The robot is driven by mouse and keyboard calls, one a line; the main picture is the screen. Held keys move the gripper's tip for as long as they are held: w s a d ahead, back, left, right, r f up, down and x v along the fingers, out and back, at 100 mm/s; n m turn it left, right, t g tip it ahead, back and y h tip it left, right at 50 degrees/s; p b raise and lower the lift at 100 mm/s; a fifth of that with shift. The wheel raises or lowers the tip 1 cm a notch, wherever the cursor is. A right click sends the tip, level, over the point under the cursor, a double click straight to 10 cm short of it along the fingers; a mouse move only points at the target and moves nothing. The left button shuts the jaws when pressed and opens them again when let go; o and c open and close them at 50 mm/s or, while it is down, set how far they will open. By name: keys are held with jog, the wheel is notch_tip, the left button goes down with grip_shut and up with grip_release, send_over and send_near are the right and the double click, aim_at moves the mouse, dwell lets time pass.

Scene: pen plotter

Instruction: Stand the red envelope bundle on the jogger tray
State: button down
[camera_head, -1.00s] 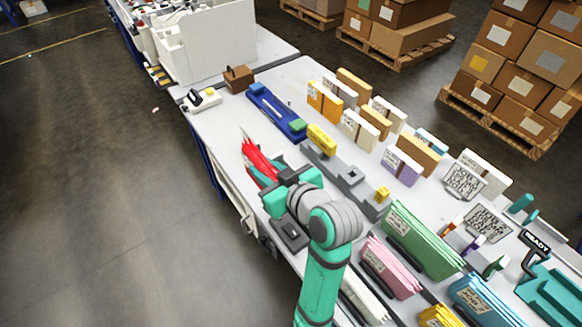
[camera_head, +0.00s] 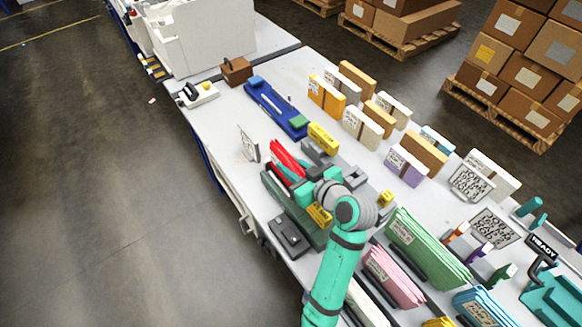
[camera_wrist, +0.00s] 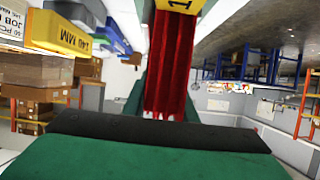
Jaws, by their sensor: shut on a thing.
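The red envelope bundle (camera_head: 285,158) is in my gripper (camera_head: 302,183), its upper end pointing up and left in the head view. The bundle looks tilted there, and its lower part is hidden by the gripper. In the wrist view the red bundle (camera_wrist: 172,65) runs down between the teal fingers. A dark green tray-like body (camera_head: 272,188), seemingly the jogger tray, lies just below and left of the gripper. A yellow label (camera_head: 319,214) shows at its right end. I cannot tell whether the bundle touches the tray.
A white upright plate (camera_head: 248,144) stands left of the bundle. A grey box (camera_head: 289,236) is in front, near the table edge. A blue fixture (camera_head: 275,108) lies behind. Green envelopes (camera_head: 425,248) and pink envelopes (camera_head: 390,275) stand to the right.

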jog(key=shift+a+f, duration=0.1)
jog(key=shift+f, duration=0.8)
jog(key=shift+f, duration=0.15)
jog(key=c, duration=1.4)
grip_release()
jog(key=shift+c, duration=0.2)
jog(key=shift+s+r, duration=0.1)
jog(key=shift+r, duration=0.1)
jog(key=v, duration=1.2)
